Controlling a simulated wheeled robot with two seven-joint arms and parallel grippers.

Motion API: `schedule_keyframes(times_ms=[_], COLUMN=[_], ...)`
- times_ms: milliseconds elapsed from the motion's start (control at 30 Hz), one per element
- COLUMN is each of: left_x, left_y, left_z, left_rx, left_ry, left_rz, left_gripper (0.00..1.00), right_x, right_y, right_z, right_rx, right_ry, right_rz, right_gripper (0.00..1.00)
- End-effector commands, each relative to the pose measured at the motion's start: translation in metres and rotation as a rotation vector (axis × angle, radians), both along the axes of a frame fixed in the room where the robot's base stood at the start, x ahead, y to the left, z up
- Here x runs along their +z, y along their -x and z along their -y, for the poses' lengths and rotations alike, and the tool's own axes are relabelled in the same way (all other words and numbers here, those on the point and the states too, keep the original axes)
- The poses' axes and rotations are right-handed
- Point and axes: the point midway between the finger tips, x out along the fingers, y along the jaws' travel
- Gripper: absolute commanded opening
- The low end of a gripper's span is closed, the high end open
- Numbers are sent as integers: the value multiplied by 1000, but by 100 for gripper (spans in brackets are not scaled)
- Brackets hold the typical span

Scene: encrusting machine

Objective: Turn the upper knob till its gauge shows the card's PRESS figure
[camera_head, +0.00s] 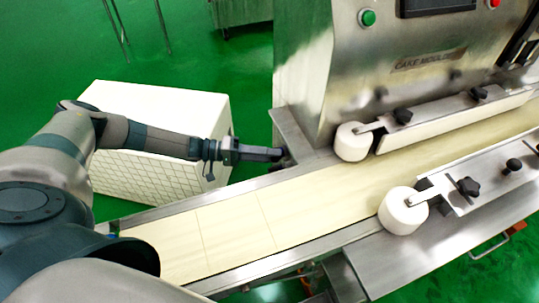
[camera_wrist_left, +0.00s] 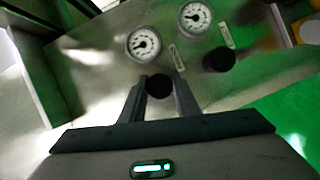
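In the left wrist view, two round white gauges with dark needles, a left one (camera_wrist_left: 144,44) and a right one (camera_wrist_left: 195,17), sit on a metal panel. Their figures are too small to read. A black knob (camera_wrist_left: 159,86) lies below the left gauge, between the fingers of my left gripper (camera_wrist_left: 160,88). The fingers look open around it; I cannot tell whether they touch it. A second black knob (camera_wrist_left: 218,60) is to the right, clear of the fingers. In the head view, my left gripper (camera_head: 285,158) is at the machine's side, and knobs and gauges are hidden. No readable card shows.
The steel machine (camera_head: 304,70) stands beyond a cream conveyor belt (camera_head: 230,230) with white rollers (camera_head: 403,211). A white crate-like box (camera_head: 160,110) stands behind my left arm. Small label plates (camera_wrist_left: 227,36) sit beside the gauges. Green floor is open at the back left.

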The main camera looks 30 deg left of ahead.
Motion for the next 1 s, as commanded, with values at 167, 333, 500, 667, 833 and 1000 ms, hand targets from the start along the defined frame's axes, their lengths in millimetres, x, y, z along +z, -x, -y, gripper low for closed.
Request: schedule_keyframes(times_ms=[167,333,500,667,833,1000], left_x=[0,0,0,1,3,6], left_y=[0,0,1,6,18,32], left_z=[-1,-1,-4,-15,-37,-67], left_rx=[2,1,1,3,4,5], left_ry=[-1,-1,-1,-1,-2,-4], left_rz=[0,1,1,1,-1,0], left_gripper=[48,48,48,48,48,48], right_x=[0,0,0,-1,-2,-2], right_y=[0,1,1,0,-1,-4], right_z=[0,0,0,0,-1,-4], right_rx=[0,0,1,1,2,3], right_ry=[0,0,1,0,-4,-12], right_rz=[-1,-1,-1,2,8,26], right_gripper=[31,31,31,31,31,31])
